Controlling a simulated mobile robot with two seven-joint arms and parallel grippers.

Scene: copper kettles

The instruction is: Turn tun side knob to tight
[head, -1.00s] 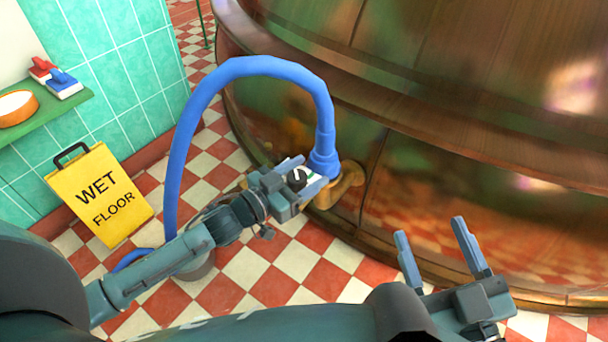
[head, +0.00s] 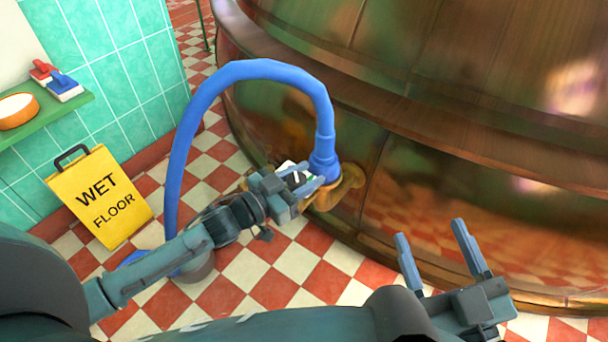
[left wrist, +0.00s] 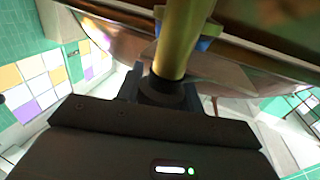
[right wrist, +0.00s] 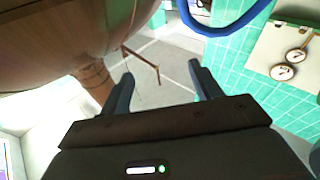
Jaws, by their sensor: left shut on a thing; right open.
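The copper tun (head: 430,200) fills the right of the head view. A brass outlet (head: 350,180) stands out low on its side, with a blue hose (head: 325,150) rising from it. My left gripper (head: 300,180) is at this outlet, shut on the small dark side knob, which its fingers mostly hide. A white plate (head: 288,167) shows beside the fingers; I cannot read the knob's setting. In the left wrist view a brass pipe (left wrist: 182,40) stands just beyond a dark round part (left wrist: 167,90) at the jaws. My right gripper (head: 437,258) is open and empty, apart from the tun.
A yellow wet floor sign (head: 100,197) leans near the green tiled wall at left. A green shelf (head: 55,115) holds an orange bowl (head: 18,108) and red and blue items. The hose loops down beside my left arm. Checkered floor (head: 290,262) between the arms is clear.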

